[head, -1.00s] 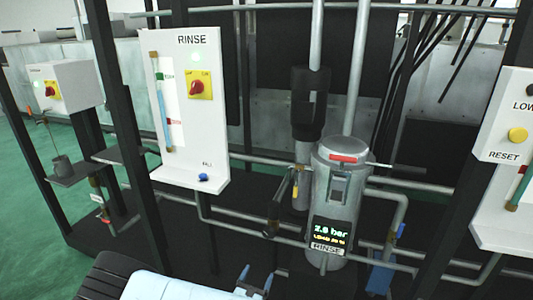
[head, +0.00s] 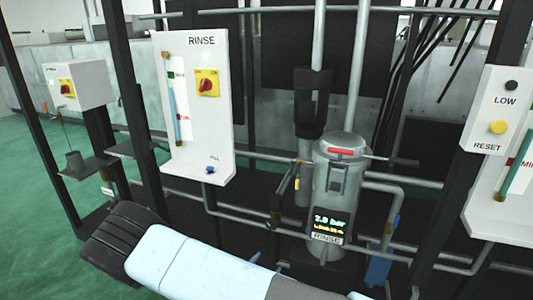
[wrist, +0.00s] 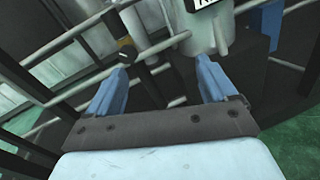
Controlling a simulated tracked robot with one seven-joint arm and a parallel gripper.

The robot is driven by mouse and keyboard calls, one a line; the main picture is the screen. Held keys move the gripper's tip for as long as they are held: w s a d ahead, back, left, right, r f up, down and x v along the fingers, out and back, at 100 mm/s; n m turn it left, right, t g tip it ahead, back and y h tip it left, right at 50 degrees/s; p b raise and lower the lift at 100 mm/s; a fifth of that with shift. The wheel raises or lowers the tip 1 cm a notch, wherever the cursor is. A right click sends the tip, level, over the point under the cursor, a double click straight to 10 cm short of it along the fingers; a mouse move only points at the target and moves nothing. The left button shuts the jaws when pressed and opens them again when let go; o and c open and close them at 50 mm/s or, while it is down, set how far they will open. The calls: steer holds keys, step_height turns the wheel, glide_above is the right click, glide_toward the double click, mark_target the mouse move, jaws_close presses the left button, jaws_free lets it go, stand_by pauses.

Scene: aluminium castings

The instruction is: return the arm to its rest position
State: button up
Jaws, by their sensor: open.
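In the wrist view my gripper (wrist: 166,84) shows two blue fingers set well apart, open, with nothing between them. Behind the fingers are grey pipes and the lower part of the grey rinse vessel (wrist: 204,28). In the head view my pale blue arm crosses the bottom of the picture, in front of the pipework. The gripper's fingers cannot be made out clearly there.
A LOW/RESET panel (head: 497,110) is at right. Green floor (head: 40,215) lies open at left.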

steer(key=s+d+r+m+g, duration=0.1)
steer(key=d+r+m+g, duration=0.45)
steer(key=r, duration=0.45)
steer(key=s+d+r+m+g, duration=0.1)
steer(key=d+r+m+g, duration=0.3)
steer(key=d+r+m, duration=0.45)
steer(key=s+d+r+m+g, duration=0.2)
steer(key=d+r+m+g, duration=0.25)
steer(key=r, duration=0.75)
steer(key=s+d+r+m+t+y, duration=0.2)
steer(key=s+r+m+y, duration=0.2)
steer(key=s+r, duration=0.5)
steer(key=s+d+r+m+t+y, duration=0.2)
steer(key=s+r+m+y, duration=0.3)
steer(key=s+r, duration=0.3)
steer(key=shift+s+d+r+t, duration=0.35)
steer(key=shift+d+r, duration=0.35)
steer(key=shift+r, duration=0.85)
stand_by(0.9)
